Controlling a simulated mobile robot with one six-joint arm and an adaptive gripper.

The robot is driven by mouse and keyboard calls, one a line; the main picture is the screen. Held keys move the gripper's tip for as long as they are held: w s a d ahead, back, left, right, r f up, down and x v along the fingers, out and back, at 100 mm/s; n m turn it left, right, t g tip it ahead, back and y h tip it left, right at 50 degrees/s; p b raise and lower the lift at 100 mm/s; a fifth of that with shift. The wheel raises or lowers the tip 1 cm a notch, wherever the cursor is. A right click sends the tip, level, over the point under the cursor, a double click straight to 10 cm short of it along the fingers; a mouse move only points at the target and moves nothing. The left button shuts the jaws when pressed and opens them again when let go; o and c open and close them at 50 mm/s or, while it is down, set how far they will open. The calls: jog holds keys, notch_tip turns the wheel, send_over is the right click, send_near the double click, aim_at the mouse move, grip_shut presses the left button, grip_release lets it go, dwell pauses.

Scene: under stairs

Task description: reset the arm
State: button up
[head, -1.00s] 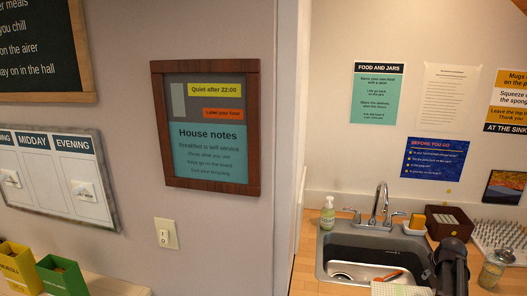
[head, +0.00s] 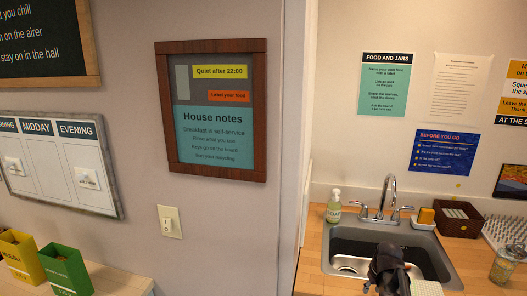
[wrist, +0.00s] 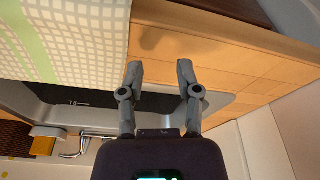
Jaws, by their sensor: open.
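My gripper (wrist: 159,75) shows in the wrist view with its two dark grey fingers spread apart and nothing between them. Beyond the fingers are the wooden counter (wrist: 215,75) and the dark sink basin. In the head view a dark part of my arm (head: 388,268) stands in front of the sink (head: 432,262) and hides part of its basin. The fingertips cannot be made out there.
Around the sink are a soap bottle (head: 334,206), a faucet (head: 388,192), a yellow sponge (head: 426,215), a brown box (head: 457,219) and a glass jar (head: 506,264). A checked cloth (wrist: 65,40) lies near the fingers in the wrist view.

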jog(key=s+a+f+g+b, duration=0.1)
jog(key=s+a+f+b, duration=0.1)
jog(key=s+a, duration=0.3)
jog(key=s+a+f+g+b, duration=0.1)
jog(key=s+a, duration=0.4)
jog(key=a, duration=0.8)
jog(key=shift+a+f+m+b, duration=0.3)
jog(key=shift+f+b, duration=0.05)
jog(key=shift+f, duration=0.45)
